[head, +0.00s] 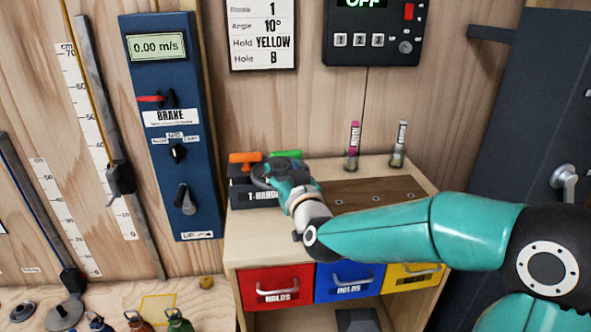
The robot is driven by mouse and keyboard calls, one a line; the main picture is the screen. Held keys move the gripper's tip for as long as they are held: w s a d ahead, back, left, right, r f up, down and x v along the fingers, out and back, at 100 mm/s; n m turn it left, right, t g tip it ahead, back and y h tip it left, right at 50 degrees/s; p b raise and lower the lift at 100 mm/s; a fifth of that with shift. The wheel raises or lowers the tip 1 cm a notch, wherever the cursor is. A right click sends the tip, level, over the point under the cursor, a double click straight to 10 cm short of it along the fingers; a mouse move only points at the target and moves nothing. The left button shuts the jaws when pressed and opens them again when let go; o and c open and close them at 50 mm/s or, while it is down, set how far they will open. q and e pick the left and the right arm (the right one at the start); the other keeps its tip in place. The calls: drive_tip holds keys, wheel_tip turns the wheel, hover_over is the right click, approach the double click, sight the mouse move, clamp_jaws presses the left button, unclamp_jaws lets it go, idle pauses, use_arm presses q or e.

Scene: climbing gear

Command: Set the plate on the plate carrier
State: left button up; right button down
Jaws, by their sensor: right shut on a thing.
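A dark round plate (22,311) with a raised centre lies on the wooden ledge at the lower left. To its right, what looks like the plate carrier (63,313) is a grey disc below a black slider on a slanted rail. My right gripper (262,177) is far to the right of both, at the dark T-handle bin (252,197) on the cabinet. It is shut, apparently on a T-handle, but its own wrist and fingers hide what it holds. An orange T-handle (245,157) and a green T-handle (286,153) show behind it. My left gripper is out of view.
The wooden cabinet (420,180) has red, blue and yellow drawers and two marker-like tubes on top. A blue brake panel (172,130) and a second slider rail stand between ledge and cabinet.

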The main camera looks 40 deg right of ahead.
sight(287, 239)
wheel_tip(287, 239, down, 16)
drive_tip(key=shift+s+d+f+b, duration=0.1)
drive_tip(key=shift+s+f+b, duration=0.1)
drive_tip(key=shift+b, duration=0.7)
drive_tip(key=shift+c, duration=2.1)
unclamp_jaws()
drive_tip(key=shift+f, duration=0.2)
